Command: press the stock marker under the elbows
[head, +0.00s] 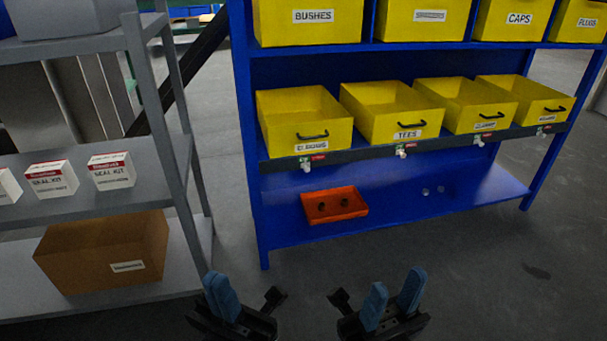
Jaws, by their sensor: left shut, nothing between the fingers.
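The yellow elbows bin (303,122) stands at the left end of the blue rack's middle shelf, its label partly blurred. Under it, on the dark shelf edge, is a small white stock marker (305,166) beside a red tag (318,157). Whether the marker is pressed is too small to tell. My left gripper (219,291) is shut and empty at the bottom of the view, below and left of the marker, well apart from it. My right gripper (393,292) is open and empty at the bottom, right of the left one.
Similar markers sit under the tees bin (395,112) and the bins to its right. An orange tray (335,206) with small dark parts lies on the blue lower shelf (440,205). A grey rack (182,150) with seal kit boxes and a cardboard box (103,252) stands left.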

